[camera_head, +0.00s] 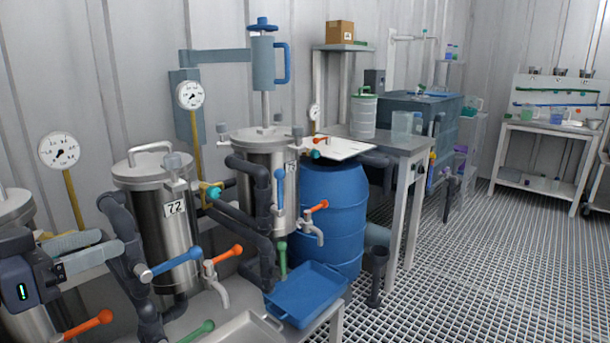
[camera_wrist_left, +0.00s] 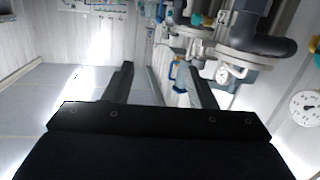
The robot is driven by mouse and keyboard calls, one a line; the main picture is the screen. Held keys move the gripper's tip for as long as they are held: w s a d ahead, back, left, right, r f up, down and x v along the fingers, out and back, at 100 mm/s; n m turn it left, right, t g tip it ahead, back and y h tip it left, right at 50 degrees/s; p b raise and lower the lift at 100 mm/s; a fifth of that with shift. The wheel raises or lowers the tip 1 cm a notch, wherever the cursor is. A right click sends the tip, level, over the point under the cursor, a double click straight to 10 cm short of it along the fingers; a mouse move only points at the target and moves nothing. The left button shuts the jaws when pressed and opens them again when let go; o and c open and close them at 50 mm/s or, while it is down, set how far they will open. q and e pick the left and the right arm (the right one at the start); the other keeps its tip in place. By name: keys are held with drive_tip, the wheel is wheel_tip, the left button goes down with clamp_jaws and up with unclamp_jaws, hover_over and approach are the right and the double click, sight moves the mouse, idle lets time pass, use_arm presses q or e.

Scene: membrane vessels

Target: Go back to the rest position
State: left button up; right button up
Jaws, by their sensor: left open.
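My left gripper (camera_head: 110,244) comes in at the lower left of the head view. Its two grey fingers point right and stand apart, with nothing seen between them. It appears in front of the steel vessels, close to the dark pipe beside the vessel marked 72 (camera_head: 174,225); I cannot tell whether it touches the pipe. In the left wrist view the two dark fingers (camera_wrist_left: 161,78) are also spread and empty. My right gripper is in neither view.
Steel vessels with dark pipes, coloured valve levers and pressure gauges (camera_head: 60,151) crowd the left side. A blue tray (camera_head: 306,294) lies on the bench by a blue barrel (camera_head: 338,215). A grey table (camera_head: 405,147) stands behind. The grated floor (camera_head: 480,270) at right is clear.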

use_arm(q)
drive_tip(key=s+d+f+n+g+y, duration=0.2)
drive_tip(key=s+d+f+g, duration=0.15)
drive_tip(key=f, duration=0.55)
drive_tip(key=s+d+f+n+g+y, duration=0.1)
drive_tip(key=s+d+f+n+g, duration=0.3)
drive_tip(key=f, duration=0.6)
drive_tip(key=s+d+f+n+g+y, duration=0.1)
drive_tip(key=s+f+g+y, duration=0.1)
drive_tip(key=s+f, duration=0.55)
wheel_tip(320, 180, up, 32)
drive_tip(key=w+p, duration=0.2)
drive_tip(key=p, duration=3.1)
drive_tip(key=shift+r+t+h+p, duration=0.2)
drive_tip(key=shift+t+h+p, duration=0.1)
drive_tip(key=shift+t, duration=0.05)
